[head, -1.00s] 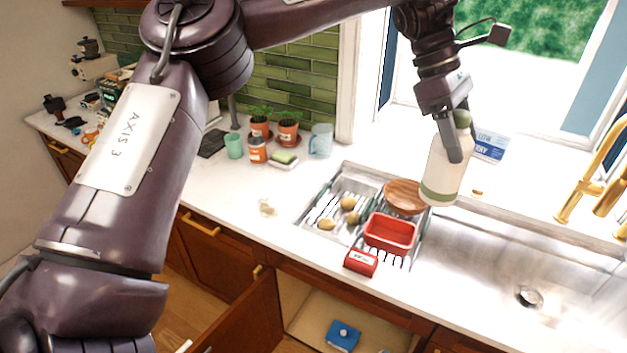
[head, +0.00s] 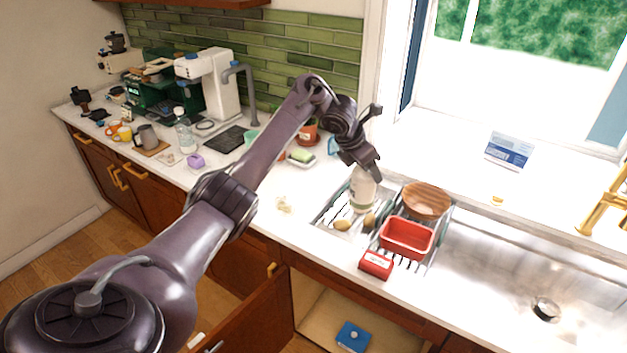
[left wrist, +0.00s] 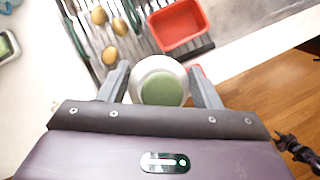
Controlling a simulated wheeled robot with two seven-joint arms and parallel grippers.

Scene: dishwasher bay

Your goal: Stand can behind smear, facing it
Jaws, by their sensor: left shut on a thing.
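The can is a white bottle-shaped container (head: 362,190) with a green band; its round green top (left wrist: 162,89) faces the left wrist camera. My left gripper (head: 367,168) is shut on its upper part, one finger on each side. The can looks upright over the left part of the drying rack; whether its base touches anything is unclear. The smear (head: 284,204) is a small pale beige patch on the white counter, left of the rack and apart from the can. A dark jointed shape at the right edge of the left wrist view may be my right gripper; its jaws cannot be made out.
The rack holds potatoes (head: 342,225), a red tray (head: 406,238) and a wooden bowl (head: 426,200). A red box (head: 376,263) stands at the counter front. A sponge dish (head: 301,157) and plant pots stand behind the smear. The counter around the smear is clear.

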